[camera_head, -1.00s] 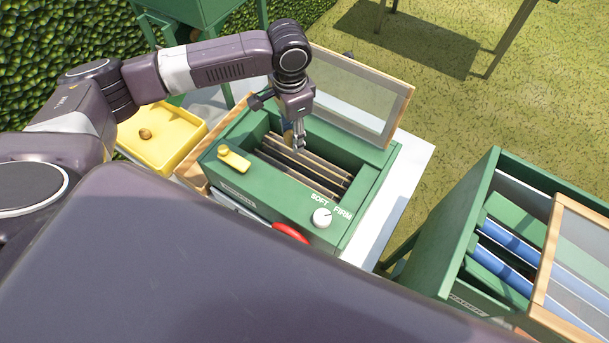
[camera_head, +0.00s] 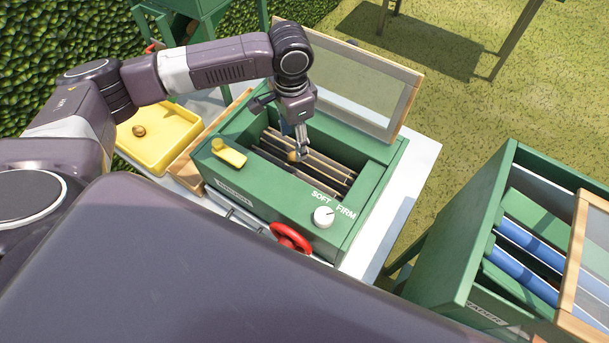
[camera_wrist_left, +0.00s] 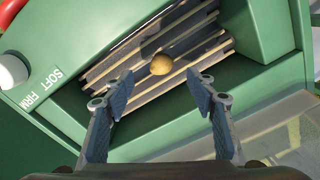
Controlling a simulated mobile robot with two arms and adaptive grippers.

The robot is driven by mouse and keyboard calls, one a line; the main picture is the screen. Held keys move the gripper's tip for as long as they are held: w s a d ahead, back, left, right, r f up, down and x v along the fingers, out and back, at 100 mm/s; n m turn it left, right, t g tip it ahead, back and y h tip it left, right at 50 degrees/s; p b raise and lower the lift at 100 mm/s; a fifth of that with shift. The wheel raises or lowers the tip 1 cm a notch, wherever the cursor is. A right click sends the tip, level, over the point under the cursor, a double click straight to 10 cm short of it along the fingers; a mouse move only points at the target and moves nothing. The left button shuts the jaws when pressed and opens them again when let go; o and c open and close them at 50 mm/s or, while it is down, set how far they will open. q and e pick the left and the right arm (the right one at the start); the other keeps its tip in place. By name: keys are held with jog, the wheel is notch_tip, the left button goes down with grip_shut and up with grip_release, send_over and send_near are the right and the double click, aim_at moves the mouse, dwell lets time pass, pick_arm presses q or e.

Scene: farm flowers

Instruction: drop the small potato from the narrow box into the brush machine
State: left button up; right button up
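The brush machine (camera_head: 228,188) is a green box with its framed clear lid (camera_head: 375,90) raised and dark brush slats inside. A small tan potato (camera_head: 293,156) is just below my left gripper (camera_head: 301,148), inside the machine's opening. In the left wrist view the potato (camera_wrist_left: 161,64) is over the slats, beyond and apart from my left fingertips (camera_wrist_left: 160,88), which are spread open with nothing between them. Whether it rests on the slats is hard to tell. A narrow wooden box (camera_head: 190,165) stands against the machine's left side; its inside is mostly hidden. My right gripper is out of view.
A yellow tray (camera_head: 158,150) with another potato (camera_head: 139,131) is at left. The machine's front has a yellow lever (camera_head: 230,155), a white SOFT/FIRM knob (camera_head: 323,217) and a red wheel (camera_head: 291,238). A second green machine (camera_head: 450,240) with blue rollers stands at right.

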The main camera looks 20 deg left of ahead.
pick_arm(q)
jog(key=shift+o, duration=0.2)
jog(key=shift+r, duration=0.1)
notch_tip(320, 180, up, 12)
dwell(0.4)
jog(key=shift+s, duration=0.1)
dwell(0.3)
